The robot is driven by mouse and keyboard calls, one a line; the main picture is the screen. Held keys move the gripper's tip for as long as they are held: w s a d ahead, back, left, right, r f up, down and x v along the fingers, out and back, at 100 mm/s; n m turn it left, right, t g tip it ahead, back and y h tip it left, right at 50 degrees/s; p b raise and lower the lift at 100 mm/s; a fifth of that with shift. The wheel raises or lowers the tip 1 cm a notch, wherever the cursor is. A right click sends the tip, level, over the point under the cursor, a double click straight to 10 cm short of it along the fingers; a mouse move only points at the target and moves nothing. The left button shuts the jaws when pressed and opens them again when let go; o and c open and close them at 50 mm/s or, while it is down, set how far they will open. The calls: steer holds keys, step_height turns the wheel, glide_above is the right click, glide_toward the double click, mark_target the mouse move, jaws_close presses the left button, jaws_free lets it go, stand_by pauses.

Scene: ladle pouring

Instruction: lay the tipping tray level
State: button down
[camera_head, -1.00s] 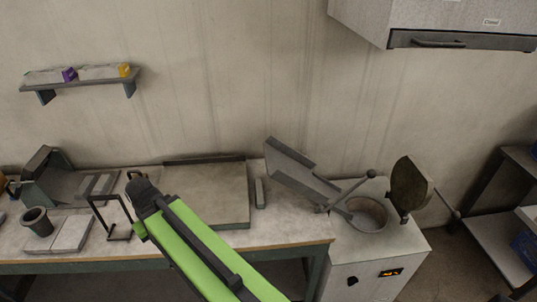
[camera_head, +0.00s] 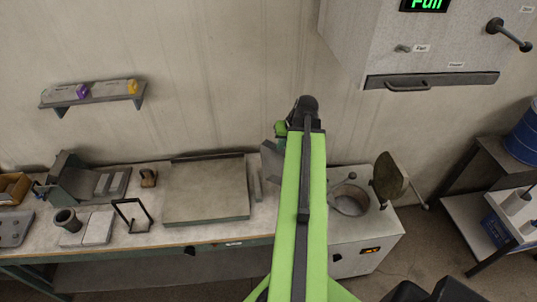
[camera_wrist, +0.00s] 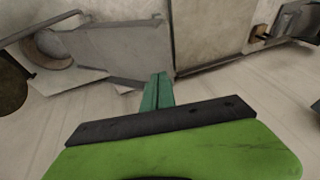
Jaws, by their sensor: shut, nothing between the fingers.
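The tipping tray is a grey metal trough beside the furnace. In the head view only its left end (camera_head: 271,158) shows left of my arm; the rest is hidden behind it. In the wrist view the tray (camera_wrist: 115,50) is a grey panel between the furnace pot and the bench plate. Its exact tilt cannot be told. My gripper (camera_wrist: 159,78) shows in the wrist view as two teal fingers pressed together, empty. They appear in front of the tray's edge, with no clear contact. In the head view the fingers are hidden by my arm.
The furnace opening (camera_head: 350,199) is right of my arm, with its raised lid (camera_head: 388,177) beside it. A flat plate (camera_head: 207,192) lies on the bench to the left. A grey wall cabinet (camera_head: 430,50) hangs upper right. A shelf rack (camera_head: 470,200) stands far right.

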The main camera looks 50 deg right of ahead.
steer(key=shift+f, duration=0.15)
steer(key=b, duration=1.1)
glide_above(265, 166)
steer(key=s+d, duration=0.2)
steer(key=s, duration=0.1)
step_height(265, 166, down, 11)
steer(key=shift+w+r, duration=0.1)
steer(key=shift+r, duration=0.1)
steer(key=shift+w+a+f+b, duration=0.55)
steer(key=shift+a+f+b, duration=0.15)
steer(key=shift+a+f, duration=0.1)
steer(key=shift+w+a, duration=0.15)
